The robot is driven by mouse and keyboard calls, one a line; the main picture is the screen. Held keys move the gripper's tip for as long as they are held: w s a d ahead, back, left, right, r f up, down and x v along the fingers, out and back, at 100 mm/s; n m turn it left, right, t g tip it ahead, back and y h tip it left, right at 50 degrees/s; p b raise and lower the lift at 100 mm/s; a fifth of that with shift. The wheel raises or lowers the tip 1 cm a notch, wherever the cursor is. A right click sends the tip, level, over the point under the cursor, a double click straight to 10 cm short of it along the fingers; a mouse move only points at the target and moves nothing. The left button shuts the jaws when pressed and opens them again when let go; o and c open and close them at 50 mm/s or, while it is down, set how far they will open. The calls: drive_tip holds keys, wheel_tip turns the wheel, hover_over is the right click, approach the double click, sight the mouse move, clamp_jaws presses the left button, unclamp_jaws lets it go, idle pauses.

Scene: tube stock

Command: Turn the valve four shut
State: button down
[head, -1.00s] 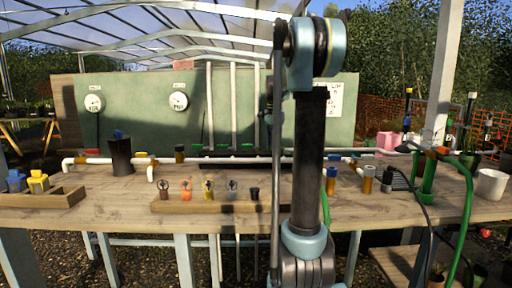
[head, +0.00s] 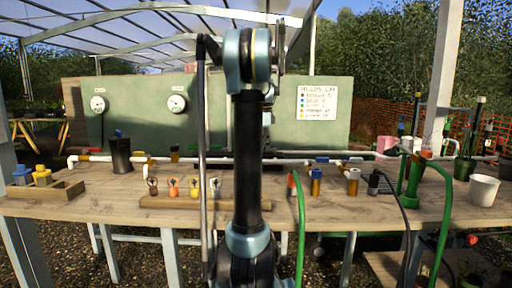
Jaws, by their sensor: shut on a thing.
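A white pipe (head: 400,155) runs along the bench with coloured valve handles on it. I see an orange one (head: 83,151) at the left, a yellow one (head: 140,154), and a blue one (head: 321,160) right of my arm. I cannot tell which is valve four; no readable number shows on the handles. My arm stands upright in the middle and covers part of the pipe behind it. My gripper is hidden behind the arm, so its hold and what it touches do not show.
The wooden bench (head: 115,203) holds a rack of small tubes, a black cup (head: 121,156) and a white pot (head: 484,190). Two gauges (head: 176,103) and a sign (head: 317,103) hang on the green panel. Green hoses (head: 299,230) hang at the bench's front right.

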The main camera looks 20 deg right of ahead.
idle(0.5)
drive_tip(key=c, duration=1.6)
unclamp_jaws()
drive_tip(key=shift+o, duration=0.2)
wheel_tip(320, 180, up, 12)
